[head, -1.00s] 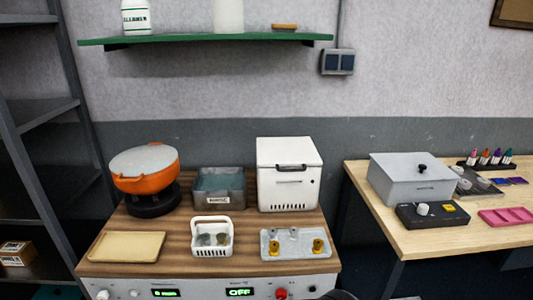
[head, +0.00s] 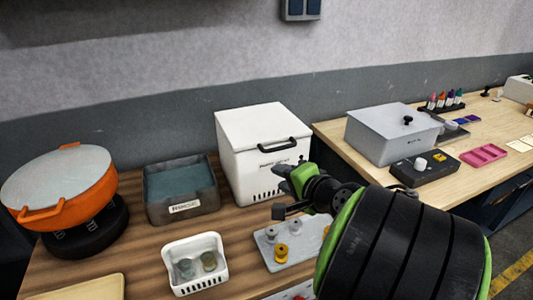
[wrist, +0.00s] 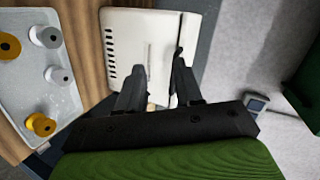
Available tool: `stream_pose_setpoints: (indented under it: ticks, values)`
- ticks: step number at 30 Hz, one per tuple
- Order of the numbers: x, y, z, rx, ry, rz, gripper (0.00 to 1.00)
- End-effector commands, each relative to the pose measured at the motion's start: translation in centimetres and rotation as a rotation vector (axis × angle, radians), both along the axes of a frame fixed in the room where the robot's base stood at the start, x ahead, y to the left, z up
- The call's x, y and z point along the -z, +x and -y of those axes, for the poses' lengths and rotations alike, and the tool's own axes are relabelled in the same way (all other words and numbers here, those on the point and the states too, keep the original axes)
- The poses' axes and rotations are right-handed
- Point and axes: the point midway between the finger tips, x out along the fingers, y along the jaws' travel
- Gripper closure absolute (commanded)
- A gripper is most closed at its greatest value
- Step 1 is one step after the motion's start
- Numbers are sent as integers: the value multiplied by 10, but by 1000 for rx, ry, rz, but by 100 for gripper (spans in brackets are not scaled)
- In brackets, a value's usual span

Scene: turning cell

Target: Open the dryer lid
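The dryer is a white box (head: 245,175) on the wooden bench, with its lid (head: 258,124) shut and a black handle (head: 286,145) on the lid's front edge. My gripper (head: 285,192) is in front of the dryer's lower right front, below the handle. In the wrist view my gripper (wrist: 157,80) is open and empty, its two fingers apart before the dryer's white front (wrist: 130,50). The dark handle (wrist: 179,50) shows close to the right fingertip. I cannot tell whether they touch.
A grey tray (head: 265,256) with grey and yellow pieces lies under my arm. A white basket (head: 195,285), a rinse tub (head: 180,210) and an orange bowl (head: 75,190) stand to the left. A grey lidded box (head: 375,140) stands on the right table.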

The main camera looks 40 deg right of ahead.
Motion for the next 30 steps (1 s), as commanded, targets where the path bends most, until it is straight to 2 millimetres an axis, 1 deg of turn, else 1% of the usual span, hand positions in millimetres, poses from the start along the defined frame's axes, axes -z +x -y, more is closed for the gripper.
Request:
stream_pose_setpoints:
  ticks: [1,3,6,8,11,21,24,27,30]
  values:
    - [3,-10,28,90,65,73,65]
    - [-3,-20,51,168,122,155,65]
    - [-8,-26,66,216,157,209,65]
    - [-9,-22,68,217,160,215,65]
    - [-6,-4,71,211,158,213,65]
    - [12,78,93,209,156,212,65]
    - [17,98,100,210,158,212,65]
    - [20,112,105,213,155,211,65]
    - [22,119,107,214,155,211,65]
